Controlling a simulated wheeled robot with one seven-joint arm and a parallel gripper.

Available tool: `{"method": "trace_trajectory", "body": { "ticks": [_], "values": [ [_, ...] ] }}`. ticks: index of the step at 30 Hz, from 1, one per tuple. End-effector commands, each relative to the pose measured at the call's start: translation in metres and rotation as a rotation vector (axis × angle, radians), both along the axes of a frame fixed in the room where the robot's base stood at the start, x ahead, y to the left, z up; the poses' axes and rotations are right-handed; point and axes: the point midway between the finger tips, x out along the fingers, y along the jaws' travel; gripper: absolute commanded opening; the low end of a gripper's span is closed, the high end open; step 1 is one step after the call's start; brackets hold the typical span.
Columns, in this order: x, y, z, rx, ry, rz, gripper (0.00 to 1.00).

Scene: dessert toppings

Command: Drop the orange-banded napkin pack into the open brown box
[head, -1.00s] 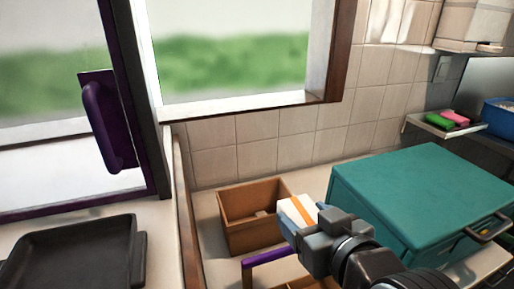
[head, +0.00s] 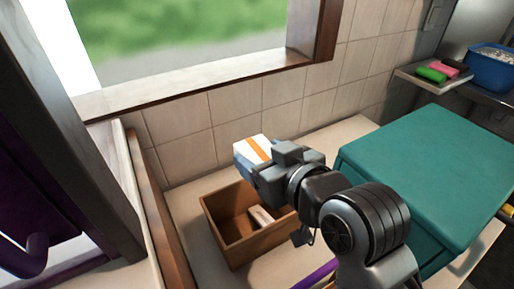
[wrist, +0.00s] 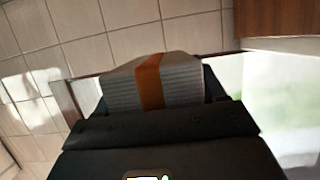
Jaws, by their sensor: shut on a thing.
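The napkin pack (head: 256,148) is white with an orange band. My gripper (head: 262,160) is shut on it and holds it in the air, above the back part of the open brown box. In the wrist view the pack (wrist: 178,82) sits between the jaws, its layered edge and orange band showing. The open brown box (head: 226,236) stands on the counter below, its right side partly hidden by my arm. A small pale item (head: 261,215) lies inside the box.
A teal case (head: 430,170) stands to the right on the counter. A window frame (head: 215,78) and tiled wall (head: 235,112) are behind. A shelf at the upper right holds green and pink sponges (head: 432,74) and a blue tub (head: 492,68). A purple bar (head: 316,276) shows in front.

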Motion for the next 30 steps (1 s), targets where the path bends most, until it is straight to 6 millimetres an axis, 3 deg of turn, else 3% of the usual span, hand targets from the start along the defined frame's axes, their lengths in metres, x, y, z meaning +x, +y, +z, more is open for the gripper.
{"method": "trace_trajectory", "body": {
  "ticks": [18, 29, 30],
  "values": [
    [0.000, 0.000, -0.058, 0.000, 0.000, 0.000, 0.41],
    [0.000, 0.000, -0.059, 0.000, 0.000, 0.000, 0.41],
    [0.000, 0.000, -0.059, 0.000, 0.000, 0.000, 0.73]
  ]
}}
